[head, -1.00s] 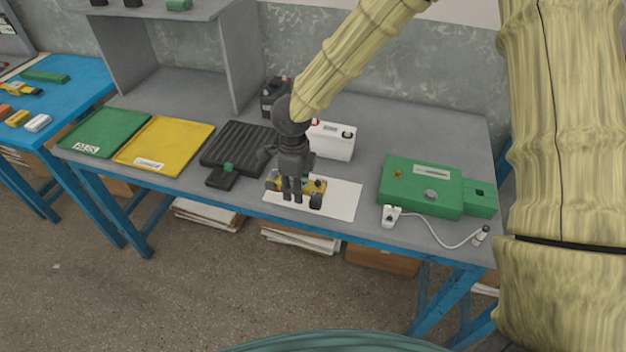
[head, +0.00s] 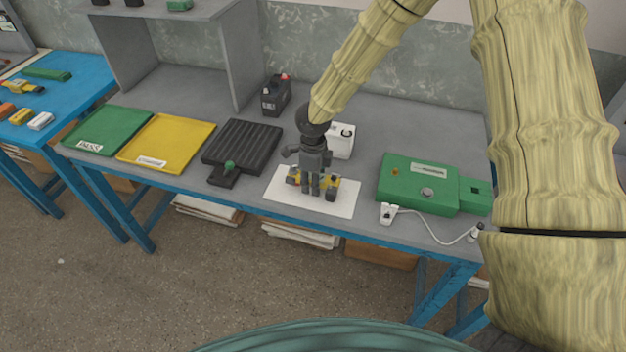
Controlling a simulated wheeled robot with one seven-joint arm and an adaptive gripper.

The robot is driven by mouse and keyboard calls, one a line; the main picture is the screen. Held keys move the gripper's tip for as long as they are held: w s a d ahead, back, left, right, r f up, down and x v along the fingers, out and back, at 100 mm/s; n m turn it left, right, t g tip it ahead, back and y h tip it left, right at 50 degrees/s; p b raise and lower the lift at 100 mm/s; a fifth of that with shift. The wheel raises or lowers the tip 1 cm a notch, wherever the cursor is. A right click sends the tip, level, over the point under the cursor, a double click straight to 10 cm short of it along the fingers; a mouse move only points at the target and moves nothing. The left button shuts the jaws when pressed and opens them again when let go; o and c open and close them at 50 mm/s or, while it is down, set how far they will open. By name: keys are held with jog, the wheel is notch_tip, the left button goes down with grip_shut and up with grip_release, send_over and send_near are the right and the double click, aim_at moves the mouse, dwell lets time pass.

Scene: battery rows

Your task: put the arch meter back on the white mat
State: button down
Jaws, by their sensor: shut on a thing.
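The arch meter (head: 329,184), yellow with dark grey ends, is over the middle of the white mat (head: 343,207). My gripper (head: 314,188) points down on it from above and is shut on its middle, hiding that part. Whether the meter touches the mat or is just above it, I cannot tell. The mat lies flat near the front edge of the grey bench (head: 398,124), with bare white around the meter.
A white battery (head: 342,142) stands close behind my gripper, a black battery (head: 275,97) farther back. Left are a black ribbed block (head: 243,145), a yellow tray (head: 168,143) and a green tray (head: 107,131). Right are a green device (head: 418,183) and a white cable (head: 433,229).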

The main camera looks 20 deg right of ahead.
jog(key=c, duration=1)
grip_release()
jog(key=shift+f, duration=0.1)
notch_tip(320, 180, up, 12)
jog(key=shift+r+b, duration=0.15)
jog(key=shift+b, duration=0.55)
